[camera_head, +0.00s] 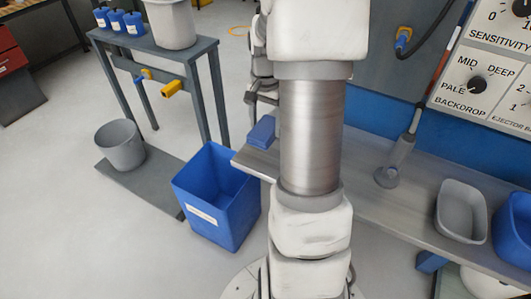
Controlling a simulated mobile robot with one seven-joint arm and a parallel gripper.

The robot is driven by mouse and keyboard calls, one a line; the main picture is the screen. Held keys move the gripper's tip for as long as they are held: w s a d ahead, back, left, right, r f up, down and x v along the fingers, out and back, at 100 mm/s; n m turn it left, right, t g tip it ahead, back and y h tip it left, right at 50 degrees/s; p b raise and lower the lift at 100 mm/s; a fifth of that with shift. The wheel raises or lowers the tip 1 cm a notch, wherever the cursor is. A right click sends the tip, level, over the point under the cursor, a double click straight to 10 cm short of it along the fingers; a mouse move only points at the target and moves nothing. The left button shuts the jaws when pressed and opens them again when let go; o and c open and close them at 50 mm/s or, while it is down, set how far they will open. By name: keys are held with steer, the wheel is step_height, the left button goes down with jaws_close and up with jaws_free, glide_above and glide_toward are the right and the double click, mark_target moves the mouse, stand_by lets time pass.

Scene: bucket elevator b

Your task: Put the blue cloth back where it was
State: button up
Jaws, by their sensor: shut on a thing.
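A blue cloth (262,132), seen as a small folded-looking block, is at the left end of the grey bench, by its corner. Its right side is hidden behind my arm. My gripper (264,98) is partly in view just above the cloth, left of my thick arm link. It is shut on the cloth, but my arm hides most of the grip. I cannot tell whether the cloth rests on the bench or hangs just over it.
A blue bin (215,200) stands on the floor below the bench's left end. A grey bucket (120,146) stands by the side table (150,52).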

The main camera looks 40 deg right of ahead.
step_height(320, 180, down, 8)
steer(key=shift+r+b, duration=0.15)
steer(key=shift+b, duration=0.55)
steer(key=shift+f, duration=0.2)
steer(key=o, duration=1.1)
steer(key=shift+r, duration=0.1)
steer(key=shift+c, duration=0.2)
step_height(320, 180, up, 12)
steer(key=shift+r+p, duration=0.1)
steer(key=shift+p, duration=1.15)
